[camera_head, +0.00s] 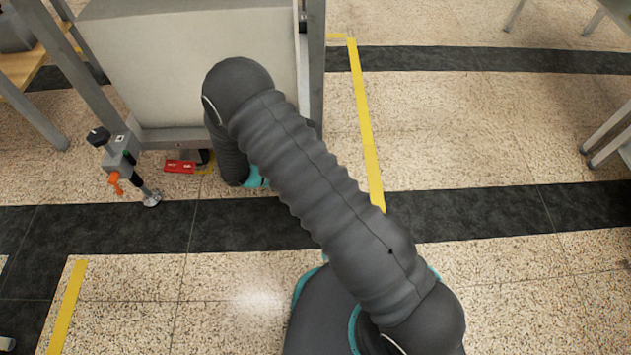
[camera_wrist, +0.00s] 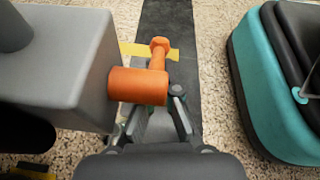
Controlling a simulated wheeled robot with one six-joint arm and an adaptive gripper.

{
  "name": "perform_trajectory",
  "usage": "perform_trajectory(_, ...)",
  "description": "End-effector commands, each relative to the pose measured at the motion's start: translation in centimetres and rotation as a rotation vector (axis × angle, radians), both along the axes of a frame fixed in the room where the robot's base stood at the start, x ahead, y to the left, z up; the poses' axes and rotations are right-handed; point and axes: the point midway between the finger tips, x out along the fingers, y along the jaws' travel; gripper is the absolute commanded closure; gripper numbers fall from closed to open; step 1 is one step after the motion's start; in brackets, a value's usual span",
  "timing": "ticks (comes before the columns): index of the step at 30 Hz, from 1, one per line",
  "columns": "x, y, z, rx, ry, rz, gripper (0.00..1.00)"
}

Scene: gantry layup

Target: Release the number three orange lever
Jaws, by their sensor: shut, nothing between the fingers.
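An orange lever (camera_wrist: 138,86) shows close up in the wrist view, with a thick round barrel and a thin arm ending in a knob. It sits beside a grey block (camera_wrist: 75,60). My gripper (camera_wrist: 158,112) is shut and empty, just below the barrel in the picture; I cannot tell whether it touches. In the head view, an orange lever (camera_head: 115,182) hangs from a grey foot bracket (camera_head: 122,155) at the left leg of a frame. I cannot read a number on either lever, nor tell whether they are the same one. My arm hides my gripper in the head view.
A large pale panel (camera_head: 195,60) stands in the metal frame behind my arm. A red object (camera_head: 180,166) lies by the frame's base. Table legs (camera_head: 610,145) show at the right edge. The floor right of the yellow tape line (camera_head: 368,150) is mostly clear.

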Motion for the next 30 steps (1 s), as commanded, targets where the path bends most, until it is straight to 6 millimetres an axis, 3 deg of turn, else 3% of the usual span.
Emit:
perform_trajectory(20, 0.0, -0.1, 0.1, 0.0, 0.0, -0.001, 1.0)
perform_trajectory(30, 0.1, 0.0, 1.4, -0.002, -0.002, 0.0, 1.0)
